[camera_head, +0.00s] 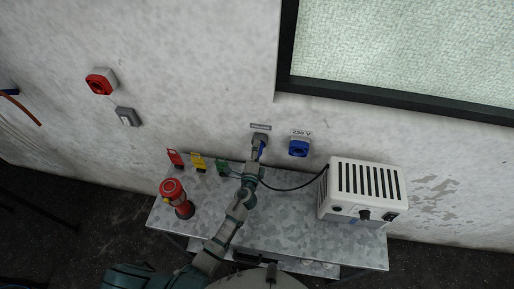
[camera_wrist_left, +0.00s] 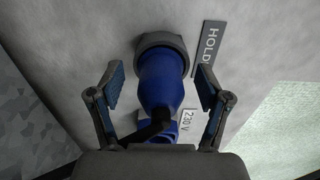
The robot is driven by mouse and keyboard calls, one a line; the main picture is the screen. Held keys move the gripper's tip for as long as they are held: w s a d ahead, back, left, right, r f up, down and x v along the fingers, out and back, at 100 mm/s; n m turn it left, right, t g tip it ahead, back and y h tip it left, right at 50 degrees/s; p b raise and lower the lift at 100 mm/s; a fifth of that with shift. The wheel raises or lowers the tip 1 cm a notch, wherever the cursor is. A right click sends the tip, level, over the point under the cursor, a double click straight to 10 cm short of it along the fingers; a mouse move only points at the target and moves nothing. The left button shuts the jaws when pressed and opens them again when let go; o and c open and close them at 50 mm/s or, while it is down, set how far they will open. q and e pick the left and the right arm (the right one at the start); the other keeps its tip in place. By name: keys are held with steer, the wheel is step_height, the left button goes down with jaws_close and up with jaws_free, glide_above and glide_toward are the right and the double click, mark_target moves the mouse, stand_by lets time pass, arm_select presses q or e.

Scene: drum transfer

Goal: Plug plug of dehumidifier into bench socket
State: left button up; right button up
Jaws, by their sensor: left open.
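The blue plug (camera_wrist_left: 162,85) sits in a round grey holder (camera_wrist_left: 158,41) on the wall, beside a label reading "HOLD", partly cut off. In the head view the plug (camera_head: 262,150) is partly hidden by my left gripper (camera_head: 257,158). The left gripper is open, its fingers (camera_wrist_left: 160,88) on either side of the plug with gaps visible. The blue bench socket (camera_head: 299,148) is right of the holder under a "230 V" label; part of it shows in the wrist view (camera_wrist_left: 172,131). A dark cable runs from the plug to the white dehumidifier (camera_head: 361,190). My right gripper is not in view.
The metal bench (camera_head: 285,228) carries the dehumidifier at right and a red, round-topped device (camera_head: 177,197) at left. Red (camera_head: 175,158), yellow (camera_head: 198,162) and green (camera_head: 222,167) items stand along its back edge. A dark-framed window (camera_head: 400,95) is above right.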

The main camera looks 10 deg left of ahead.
arm_select(q)
steer(key=shift+d, duration=0.3)
jaws_close()
steer(key=shift+s+a, duration=0.1)
steer(key=shift+s, duration=0.05)
steer(key=shift+s, duration=0.2)
steer(key=shift+s+r, duration=0.1)
steer(key=shift+s, duration=2.55)
